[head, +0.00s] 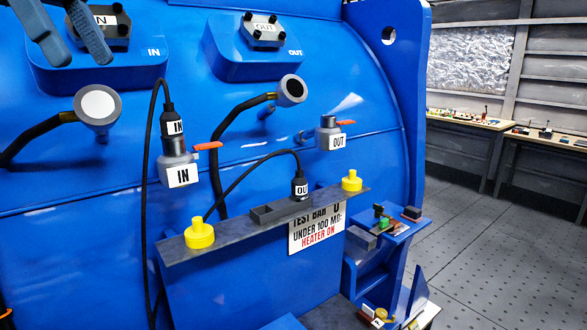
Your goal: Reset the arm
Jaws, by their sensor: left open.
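My left gripper (84,58) shows at the top left corner as two grey-blue fingers, spread apart with nothing between them. It is in front of the upper IN block on the blue motor housing (330,80). The fingers partly cover that block's label. Whether they touch it I cannot tell. My right gripper is not in view.
A cable plug sits in the IN socket (177,165). The OUT socket (328,136) has no cable. An OUT-labelled plug (300,187) stands on the grey shelf (240,222) between two yellow knobs. Small parts lie on a blue stand (395,228) at right. Floor beyond is clear.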

